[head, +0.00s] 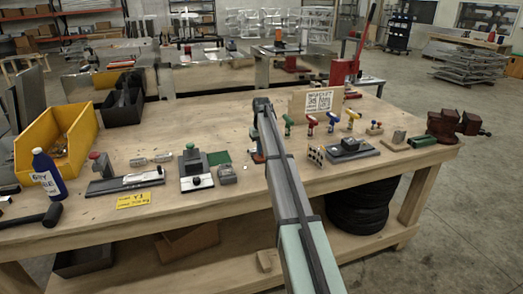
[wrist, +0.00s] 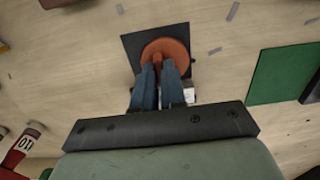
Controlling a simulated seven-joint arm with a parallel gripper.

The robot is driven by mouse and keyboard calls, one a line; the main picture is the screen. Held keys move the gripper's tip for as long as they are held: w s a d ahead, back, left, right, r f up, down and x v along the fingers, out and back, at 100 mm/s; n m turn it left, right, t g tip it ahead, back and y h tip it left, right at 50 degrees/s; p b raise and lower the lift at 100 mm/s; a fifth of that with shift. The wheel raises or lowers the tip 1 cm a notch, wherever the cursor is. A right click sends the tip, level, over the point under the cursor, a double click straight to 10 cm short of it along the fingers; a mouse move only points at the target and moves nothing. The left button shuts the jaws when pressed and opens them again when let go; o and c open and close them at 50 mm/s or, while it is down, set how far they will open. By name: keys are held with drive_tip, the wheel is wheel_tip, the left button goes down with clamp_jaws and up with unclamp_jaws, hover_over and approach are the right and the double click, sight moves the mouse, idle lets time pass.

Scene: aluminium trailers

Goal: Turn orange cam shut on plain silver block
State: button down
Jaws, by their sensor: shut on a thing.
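The orange cam (wrist: 165,45) is a round disc with a narrow raised lever, on a dark square plate (wrist: 131,44) in the wrist view. My gripper (wrist: 158,68) has its two blue fingers closed on the lever, near the disc's lower side. A small pale silver piece (wrist: 189,92) shows beside the right finger. It is mostly hidden by the gripper, so I cannot tell whether it is the plain silver block or whether the cam touches it. In the head view my arm hides most of the cam fixture.
In the head view, a green-topped clamp fixture (head: 193,165) and a grey block (head: 227,175) stand left of my arm. A dark fixture (head: 350,148) and a red vise (head: 448,127) stand right. A green mat (wrist: 283,75) lies right of the cam in the wrist view.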

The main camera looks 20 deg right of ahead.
drive_tip(key=shift+m, duration=0.4)
drive_tip(key=m, duration=1.1)
drive_tip(key=shift+m, duration=2.3)
drive_tip(key=c, duration=1.2)
unclamp_jaws()
